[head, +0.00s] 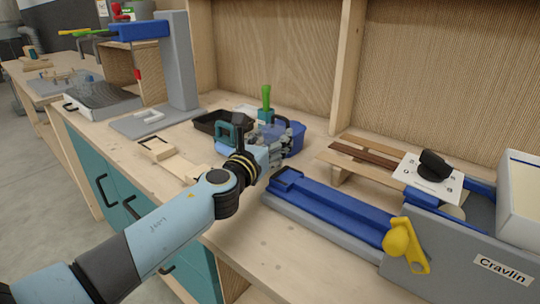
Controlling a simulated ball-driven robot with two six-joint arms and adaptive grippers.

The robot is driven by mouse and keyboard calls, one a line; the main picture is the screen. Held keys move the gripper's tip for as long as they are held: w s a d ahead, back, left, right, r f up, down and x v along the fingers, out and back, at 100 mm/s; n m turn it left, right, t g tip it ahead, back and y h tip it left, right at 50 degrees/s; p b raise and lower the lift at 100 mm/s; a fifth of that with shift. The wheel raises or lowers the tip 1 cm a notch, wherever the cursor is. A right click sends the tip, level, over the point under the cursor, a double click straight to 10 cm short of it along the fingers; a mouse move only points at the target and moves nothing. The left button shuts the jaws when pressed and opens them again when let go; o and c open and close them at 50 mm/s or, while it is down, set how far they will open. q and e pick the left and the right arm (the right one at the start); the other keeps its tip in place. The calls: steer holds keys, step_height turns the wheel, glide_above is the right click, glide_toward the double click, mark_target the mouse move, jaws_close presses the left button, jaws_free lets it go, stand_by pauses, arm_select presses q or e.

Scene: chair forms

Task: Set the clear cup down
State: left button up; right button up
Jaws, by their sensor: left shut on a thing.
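My left gripper (274,137) reaches in from the lower left over the wooden bench. It is shut on a small, see-through bluish thing, which looks like the clear cup (267,131). The fingers and wrist hide much of it, and I cannot tell whether its base touches anything. It appears in front of a blue bin (297,139) and beside a black tray (212,124). My right gripper is not in view.
A green-handled item (266,98) stands behind the gripper. A long blue-and-grey fixture (330,207) lies to the right, with a yellow lever (399,240) and a wooden rack (352,160) near it. A grey stand (178,62) rises at the left.

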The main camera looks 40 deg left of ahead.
arm_select(q)
steer(key=shift+f+b, duration=0.6)
steer(key=shift+f, duration=0.65)
steer(key=o, duration=0.9)
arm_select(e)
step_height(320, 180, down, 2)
arm_select(q)
steer(key=shift+r, duration=0.1)
steer(key=shift+r+p, duration=0.25)
steer(key=shift+p, duration=0.1)
steer(key=s, duration=0.3)
steer(key=s+d, duration=0.1)
steer(key=s, duration=0.3)
steer(key=s+d+b, duration=0.1)
steer(key=s, duration=0.3)
steer(key=shift+f, duration=0.2)
steer(key=shift+s+d, duration=0.15)
steer(key=shift+s, duration=0.25)
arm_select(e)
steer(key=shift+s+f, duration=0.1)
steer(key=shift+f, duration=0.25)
